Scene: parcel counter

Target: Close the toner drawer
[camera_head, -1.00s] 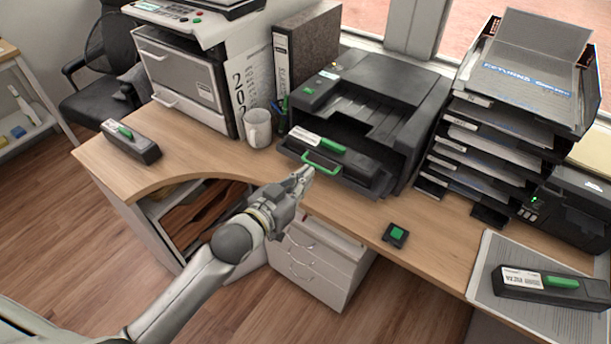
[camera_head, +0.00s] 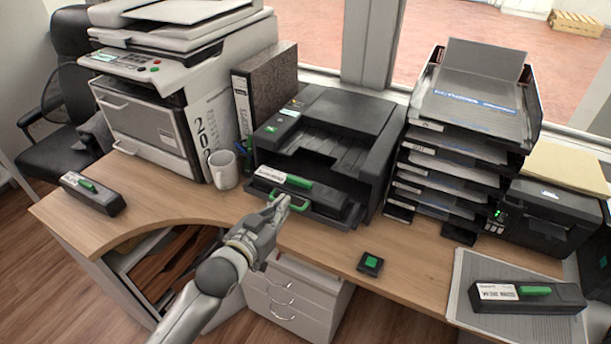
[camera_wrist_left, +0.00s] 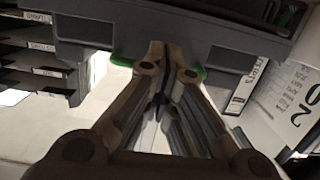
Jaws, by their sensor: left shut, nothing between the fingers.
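The toner drawer (camera_head: 318,208) sticks out of the front of the black printer (camera_head: 335,130), with a toner cartridge (camera_head: 284,179) with a green grip lying in it. The drawer has a green handle (camera_head: 301,206) on its front. My left gripper (camera_head: 281,200) is shut and empty, with its fingertips at the handle. In the left wrist view the shut fingertips (camera_wrist_left: 163,62) are in front of the dark drawer front (camera_wrist_left: 215,38), with green handle ends showing on both sides. Whether they touch it I cannot tell. My right gripper is not in view.
A white mug (camera_head: 223,170) stands left of the printer and a stacked paper tray tower (camera_head: 455,150) right of it. A small black block with a green top (camera_head: 371,263) lies on the desk (camera_head: 420,275). Spare cartridges lie at left (camera_head: 93,194) and right (camera_head: 527,296).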

